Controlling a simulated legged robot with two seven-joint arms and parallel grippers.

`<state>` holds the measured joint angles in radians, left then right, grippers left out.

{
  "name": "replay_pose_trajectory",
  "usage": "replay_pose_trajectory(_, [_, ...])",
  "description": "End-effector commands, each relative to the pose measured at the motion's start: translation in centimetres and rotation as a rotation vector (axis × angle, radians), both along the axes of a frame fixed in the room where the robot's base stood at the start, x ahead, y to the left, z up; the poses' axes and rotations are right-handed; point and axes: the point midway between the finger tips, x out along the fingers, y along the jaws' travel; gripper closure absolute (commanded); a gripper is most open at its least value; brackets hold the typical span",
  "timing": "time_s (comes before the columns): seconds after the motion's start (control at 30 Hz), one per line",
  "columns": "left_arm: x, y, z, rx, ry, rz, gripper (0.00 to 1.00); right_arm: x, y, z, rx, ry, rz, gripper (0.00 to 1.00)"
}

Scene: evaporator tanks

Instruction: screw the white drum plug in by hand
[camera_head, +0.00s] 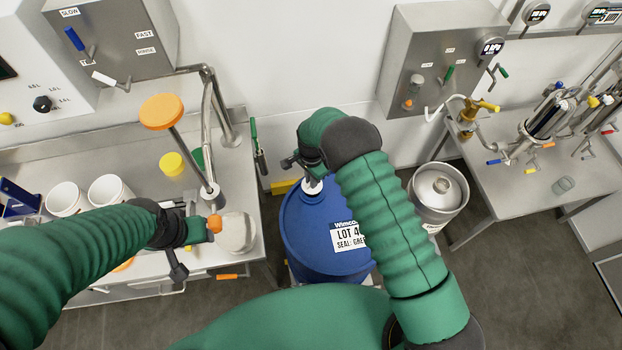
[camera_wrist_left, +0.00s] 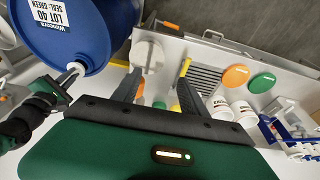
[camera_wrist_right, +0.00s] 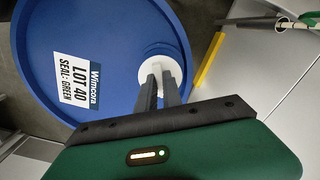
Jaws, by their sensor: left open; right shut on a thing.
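The blue drum (camera_head: 305,245) stands upright at the centre, with a white label on its top. The white drum plug (camera_wrist_right: 152,66) is at the drum top near its rim; it also shows in the head view (camera_head: 312,187) and at the edge of the left wrist view (camera_wrist_left: 72,72). My right gripper (camera_wrist_right: 158,84) is shut on the plug from above. Its fingers cover part of the plug, and the thread is hidden. My left gripper (camera_wrist_left: 160,84) is open and empty over the left bench, near a white round item (camera_wrist_left: 148,57).
A steel keg (camera_head: 437,195) stands right of the drum, beside a second bench (camera_head: 530,190).

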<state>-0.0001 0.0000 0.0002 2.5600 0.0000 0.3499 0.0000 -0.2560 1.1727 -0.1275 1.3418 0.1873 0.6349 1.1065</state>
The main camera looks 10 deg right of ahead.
Motion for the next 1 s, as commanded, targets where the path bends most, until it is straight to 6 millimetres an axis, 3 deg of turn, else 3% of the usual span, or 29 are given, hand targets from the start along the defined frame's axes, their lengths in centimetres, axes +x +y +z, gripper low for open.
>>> replay_pose_trajectory(0.43, [0.0,0.0,-0.4,0.0,0.0,0.0,0.49,0.1,-0.2,-0.1,0.0,0.0,0.0,1.0])
replay_pose_trajectory(1.0, [0.0,0.0,-1.9,0.0,0.0,0.0,0.49,0.1,-0.2,-1.8,0.0,-0.001,0.0,1.0])
